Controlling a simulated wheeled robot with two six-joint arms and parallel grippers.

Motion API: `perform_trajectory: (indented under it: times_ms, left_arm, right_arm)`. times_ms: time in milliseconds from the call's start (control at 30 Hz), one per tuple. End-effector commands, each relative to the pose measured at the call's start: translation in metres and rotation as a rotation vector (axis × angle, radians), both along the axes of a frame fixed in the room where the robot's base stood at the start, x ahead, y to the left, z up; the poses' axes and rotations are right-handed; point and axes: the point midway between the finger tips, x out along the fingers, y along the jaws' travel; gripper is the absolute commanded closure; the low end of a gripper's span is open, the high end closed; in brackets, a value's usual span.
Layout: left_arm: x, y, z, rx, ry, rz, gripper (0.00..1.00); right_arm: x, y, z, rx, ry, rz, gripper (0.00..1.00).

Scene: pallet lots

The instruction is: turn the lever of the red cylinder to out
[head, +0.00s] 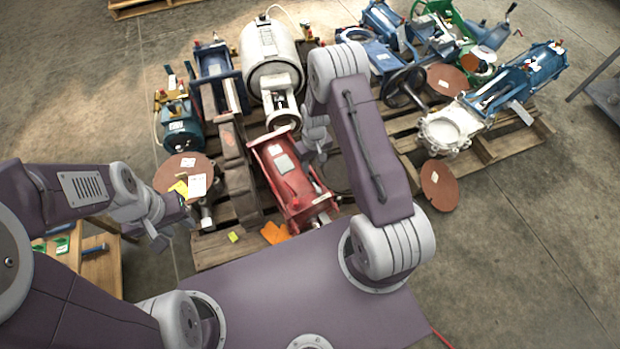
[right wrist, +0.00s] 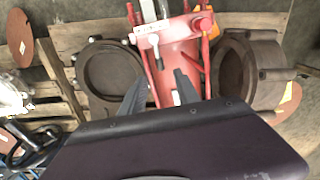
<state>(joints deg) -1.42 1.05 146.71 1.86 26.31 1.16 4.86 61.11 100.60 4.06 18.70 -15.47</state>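The red cylinder (head: 277,173) lies on a pallet in the middle of the head view, with a white label on its top. In the right wrist view the red cylinder (right wrist: 183,55) is straight ahead, beyond the fingers. A small whitish lever (right wrist: 155,45) shows on its red end fitting; I cannot read any marking for its position. My right gripper (right wrist: 160,90) is open and empty, its dark fingers apart in front of the cylinder. In the head view it is largely hidden by my arm. My left gripper (head: 172,232) appears open and empty, left of the pallet's near corner.
Brown flanged rings (right wrist: 112,75) and (right wrist: 250,75) flank the cylinder closely. A white cylinder (head: 268,60) stands behind it, and blue valves (head: 215,65) are at the back left. Orange tags (head: 274,233) lie at the pallet's front. Open concrete floor (head: 530,240) is to the right.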

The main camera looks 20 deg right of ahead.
Motion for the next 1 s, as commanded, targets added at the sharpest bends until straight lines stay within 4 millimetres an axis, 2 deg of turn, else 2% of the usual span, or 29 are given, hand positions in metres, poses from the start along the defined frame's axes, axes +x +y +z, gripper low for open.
perform_trajectory:
  times_ms: [33,167,267,500,667,1000]
  left_arm:
    - [0.0,0.0,-0.005,0.0,0.0,0.0,0.64]
    - [0.0,0.0,-0.004,0.0,0.0,0.0,0.64]
    - [0.0,0.0,-0.008,0.0,-0.001,0.0,0.64]
    - [0.0,0.0,-0.029,0.0,0.0,0.0,0.64]
    - [0.0,0.0,-0.037,0.0,0.0,0.0,0.64]
    - [0.0,0.0,-0.038,0.0,0.0,0.0,0.64]
  right_arm:
    - [0.0,-0.001,-0.005,0.0,0.0,-0.002,0.62]
    - [0.0,-0.001,-0.004,0.0,-0.001,-0.002,0.62]
    - [0.0,-0.001,-0.013,0.0,0.0,-0.002,0.62]
    - [0.0,0.001,-0.065,0.0,0.0,-0.002,0.62]
    - [0.0,0.001,-0.088,0.0,0.0,-0.002,0.62]
    - [0.001,0.001,-0.093,0.0,-0.002,-0.002,0.62]
